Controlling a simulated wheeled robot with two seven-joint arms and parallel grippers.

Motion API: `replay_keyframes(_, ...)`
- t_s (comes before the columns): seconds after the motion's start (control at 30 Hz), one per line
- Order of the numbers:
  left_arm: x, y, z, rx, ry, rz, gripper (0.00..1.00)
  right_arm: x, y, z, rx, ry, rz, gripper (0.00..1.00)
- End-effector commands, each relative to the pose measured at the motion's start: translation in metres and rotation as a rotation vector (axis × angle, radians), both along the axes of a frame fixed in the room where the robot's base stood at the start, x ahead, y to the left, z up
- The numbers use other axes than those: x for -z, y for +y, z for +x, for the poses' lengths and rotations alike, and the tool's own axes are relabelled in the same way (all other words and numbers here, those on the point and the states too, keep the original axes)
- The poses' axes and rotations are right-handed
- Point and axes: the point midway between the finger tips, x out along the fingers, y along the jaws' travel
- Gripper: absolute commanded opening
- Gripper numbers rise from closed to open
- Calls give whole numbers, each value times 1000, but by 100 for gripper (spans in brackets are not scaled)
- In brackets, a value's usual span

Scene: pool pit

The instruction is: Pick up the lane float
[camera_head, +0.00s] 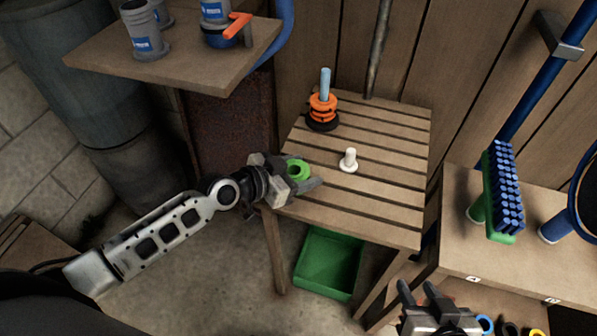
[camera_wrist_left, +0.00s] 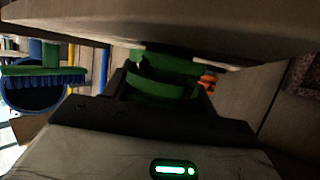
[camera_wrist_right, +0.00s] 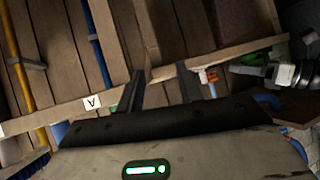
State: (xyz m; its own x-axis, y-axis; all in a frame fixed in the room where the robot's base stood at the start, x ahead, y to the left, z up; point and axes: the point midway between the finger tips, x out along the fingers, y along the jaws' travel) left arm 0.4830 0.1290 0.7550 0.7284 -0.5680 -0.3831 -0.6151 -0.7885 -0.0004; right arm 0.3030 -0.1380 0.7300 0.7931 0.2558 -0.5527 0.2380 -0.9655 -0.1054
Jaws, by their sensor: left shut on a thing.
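A green ringed lane float (camera_head: 298,169) is in my left gripper (camera_head: 303,175), at the left edge of the slatted wooden table (camera_head: 385,207). The left wrist view also shows the green float (camera_wrist_left: 163,78) between the fingers, which are shut on it. I cannot tell whether it touches the table. An orange ringed piece with a black base (camera_head: 322,109) stands at the back of the table, with a blue rod upright in it. My right gripper (camera_head: 418,287) is low at the front right, open and empty, its fingers apart in its wrist view (camera_wrist_right: 160,78).
A small white peg on a round base (camera_head: 349,160) stands on the table. A green crate (camera_head: 329,264) is below it. A shelf (camera_head: 180,60) with grey containers is at the upper left. A bench with a blue-bristled brush (camera_head: 504,190) is at the right.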

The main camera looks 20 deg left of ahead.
Motion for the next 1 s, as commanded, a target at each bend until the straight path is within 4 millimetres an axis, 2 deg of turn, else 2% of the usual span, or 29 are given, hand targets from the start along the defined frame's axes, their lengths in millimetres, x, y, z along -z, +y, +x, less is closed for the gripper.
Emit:
replay_keyframes(0.17, -18, 0, 0, 1, -4, 0, 34, -5, -1, 0, 0, 0, -6, 36)
replay_keyframes(0.27, -35, 0, -1, 1, -4, 0, 34, -8, -1, 0, -2, 1, -12, 36)
replay_keyframes(0.37, -56, 3, -21, 3, -1, 1, 34, -14, -2, -1, -3, 5, -22, 36)
replay_keyframes(0.53, -96, 10, -57, 3, 1, 2, 34, -12, -4, -3, -9, 22, -47, 36)
replay_keyframes(0.7, -111, 17, -100, 3, 3, 2, 34, -8, -6, -4, -15, 26, -60, 36)
replay_keyframes(0.8, -118, 20, -117, 2, 4, 0, 34, -8, -6, -4, -17, 27, -63, 36)
replay_keyframes(1.0, -126, 24, -134, 1, 1, -1, 34, -9, -7, -3, -18, 25, -65, 36)
